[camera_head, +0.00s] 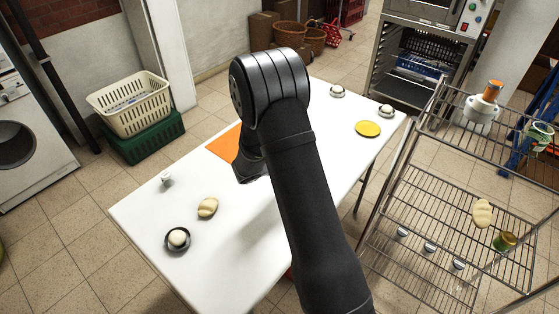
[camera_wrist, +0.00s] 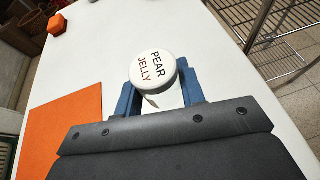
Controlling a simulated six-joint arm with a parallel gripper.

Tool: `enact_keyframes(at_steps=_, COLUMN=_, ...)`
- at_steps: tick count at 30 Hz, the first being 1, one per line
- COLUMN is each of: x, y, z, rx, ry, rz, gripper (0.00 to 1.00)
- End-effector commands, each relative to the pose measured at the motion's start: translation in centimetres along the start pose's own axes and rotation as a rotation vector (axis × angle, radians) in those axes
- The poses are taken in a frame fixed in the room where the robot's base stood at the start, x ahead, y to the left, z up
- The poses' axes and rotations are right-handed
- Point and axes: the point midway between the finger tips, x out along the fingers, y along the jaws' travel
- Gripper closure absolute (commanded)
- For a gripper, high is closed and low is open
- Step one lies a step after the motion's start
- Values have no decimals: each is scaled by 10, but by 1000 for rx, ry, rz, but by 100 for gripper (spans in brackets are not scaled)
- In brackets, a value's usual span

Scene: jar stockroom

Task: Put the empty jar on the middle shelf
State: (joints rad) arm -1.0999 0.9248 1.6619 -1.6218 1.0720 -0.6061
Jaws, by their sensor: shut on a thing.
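In the wrist view my gripper (camera_wrist: 161,92) has its two blue fingers on either side of a jar with a white lid (camera_wrist: 155,70). The lid reads "PEAR JELLY". The jar's pale body is mostly hidden below the lid, and I cannot tell whether it is empty. It is over the white table. In the head view my arm hides the gripper and the jar. A wire rack (camera_head: 409,161) stands to the right of the table. Its middle shelf (camera_head: 440,195) holds a pale lumpy thing (camera_head: 482,212) and a greenish jar (camera_head: 503,241).
The white table (camera_head: 145,211) carries an orange mat (camera_head: 222,147), a yellow plate (camera_head: 368,128), a dark bowl (camera_head: 178,239) and a tan lump (camera_head: 207,207). The rack's upper shelf holds an orange-topped white thing (camera_head: 487,103). The middle shelf's left part looks clear.

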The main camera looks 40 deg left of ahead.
Motion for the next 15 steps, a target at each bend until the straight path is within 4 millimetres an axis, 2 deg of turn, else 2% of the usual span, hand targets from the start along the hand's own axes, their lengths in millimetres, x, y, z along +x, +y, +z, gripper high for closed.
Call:
enact_keyframes(at_steps=6, x=4, y=-15, z=13, rx=2, ry=0, rz=0, gripper=90)
enact_keyframes(at_steps=15, x=11, y=-22, z=15, rx=1, ry=-1, rz=-2, gripper=90)
